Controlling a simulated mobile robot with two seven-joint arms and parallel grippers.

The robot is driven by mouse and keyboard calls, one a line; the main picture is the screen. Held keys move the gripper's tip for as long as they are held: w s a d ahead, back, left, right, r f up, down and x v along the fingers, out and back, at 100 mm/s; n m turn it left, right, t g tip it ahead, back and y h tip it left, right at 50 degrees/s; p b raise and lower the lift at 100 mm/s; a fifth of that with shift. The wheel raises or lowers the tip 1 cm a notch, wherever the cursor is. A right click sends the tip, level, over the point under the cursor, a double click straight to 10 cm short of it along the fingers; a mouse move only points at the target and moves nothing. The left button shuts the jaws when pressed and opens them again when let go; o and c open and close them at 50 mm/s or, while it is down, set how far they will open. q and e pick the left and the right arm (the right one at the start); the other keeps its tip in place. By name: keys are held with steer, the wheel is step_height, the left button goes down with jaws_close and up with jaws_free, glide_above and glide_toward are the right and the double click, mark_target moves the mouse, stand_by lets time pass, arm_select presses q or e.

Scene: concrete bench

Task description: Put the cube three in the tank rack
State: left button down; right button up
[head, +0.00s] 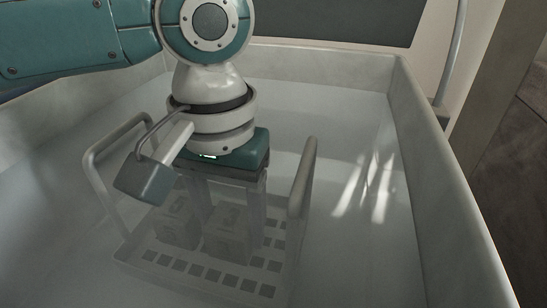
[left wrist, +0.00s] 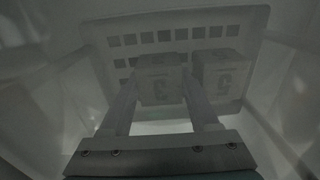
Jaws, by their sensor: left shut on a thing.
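The tank rack (head: 200,283) is a pale basket with a slotted floor and two raised handles, under water in the tank; it also shows in the left wrist view (left wrist: 180,22). My left gripper (head: 229,212) points down between the handles, its fingers under water. It is shut on cube three (left wrist: 160,88), a grey block marked 3, which also shows in the head view (head: 227,238). The cube is low within the rack's outline; I cannot tell whether it touches the floor. My right gripper is not in view.
A second cube marked 5 (left wrist: 224,82) is in the rack close beside cube three; it also shows in the head view (head: 177,224). The tank's pale walls (head: 440,175) surround the water. Open water lies right of the rack.

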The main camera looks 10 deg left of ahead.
mark_target(231, 218)
arm_select(q)
steer(key=shift+c, duration=2.2)
jaws_free()
step_height(231, 218, up, 12)
steer(key=p, duration=0.6)
steer(key=shift+r, duration=0.1)
